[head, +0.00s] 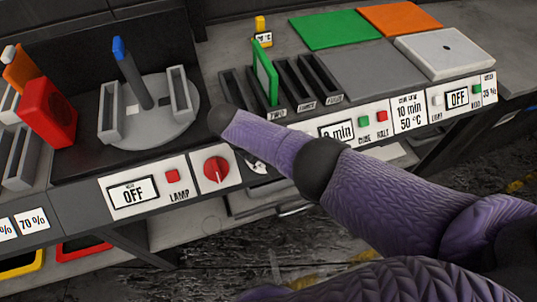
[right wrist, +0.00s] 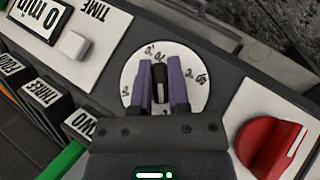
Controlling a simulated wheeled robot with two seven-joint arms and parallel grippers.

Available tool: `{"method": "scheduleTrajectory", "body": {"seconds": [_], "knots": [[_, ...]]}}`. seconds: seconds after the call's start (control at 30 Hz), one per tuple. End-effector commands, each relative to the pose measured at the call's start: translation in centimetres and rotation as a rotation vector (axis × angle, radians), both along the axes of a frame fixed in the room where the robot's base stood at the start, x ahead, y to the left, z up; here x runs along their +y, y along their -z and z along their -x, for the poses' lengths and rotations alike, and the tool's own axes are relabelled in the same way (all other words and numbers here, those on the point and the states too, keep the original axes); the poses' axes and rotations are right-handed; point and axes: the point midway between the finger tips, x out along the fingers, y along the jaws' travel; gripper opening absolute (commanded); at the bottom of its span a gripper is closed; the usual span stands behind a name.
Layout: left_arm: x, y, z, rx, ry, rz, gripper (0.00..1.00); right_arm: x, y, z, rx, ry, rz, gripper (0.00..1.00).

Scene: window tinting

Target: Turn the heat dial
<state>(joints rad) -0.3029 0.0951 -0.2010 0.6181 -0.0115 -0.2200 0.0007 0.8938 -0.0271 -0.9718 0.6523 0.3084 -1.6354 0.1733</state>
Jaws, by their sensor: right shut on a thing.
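A round white dial face with printed numbers (right wrist: 132,70) shows in the right wrist view, with a narrow black knob at its middle (right wrist: 160,75). No name for it is readable; I take it as the heat dial. My right gripper (right wrist: 161,80) has its two purple fingers on either side of the black knob, shut on it. In the head view, part of the dial face (head: 254,163) shows beside my purple right arm, which hides the rest and the gripper. My left gripper is not in view.
A red knob (head: 217,170) sits close beside the dial, also in the wrist view (right wrist: 272,148). A red lamp button (head: 172,177) and OFF display (head: 132,195) are left of it. Slots with a green plate (head: 265,73) stand behind. A grey turntable (head: 150,130) is at left.

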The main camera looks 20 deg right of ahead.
Motion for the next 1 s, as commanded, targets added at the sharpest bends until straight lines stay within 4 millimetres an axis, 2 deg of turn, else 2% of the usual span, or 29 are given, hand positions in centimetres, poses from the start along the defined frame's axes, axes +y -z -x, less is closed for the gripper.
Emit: {"method": "scheduleTrajectory", "body": {"seconds": [0.4,0.93,0.97,1.0], "knots": [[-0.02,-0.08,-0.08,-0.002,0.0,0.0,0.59,0.22,-0.1,-0.27,-0.016,-0.118,0.107,0.0],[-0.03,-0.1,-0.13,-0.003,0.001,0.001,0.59,0.27,-0.08,-0.26,-0.017,-0.131,0.118,0.0],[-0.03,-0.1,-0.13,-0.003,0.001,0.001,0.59,0.27,-0.08,-0.26,-0.017,-0.131,0.118,0.27],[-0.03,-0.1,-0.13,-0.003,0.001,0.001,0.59,0.27,-0.08,-0.26,-0.017,-0.131,0.118,0.35]]}}
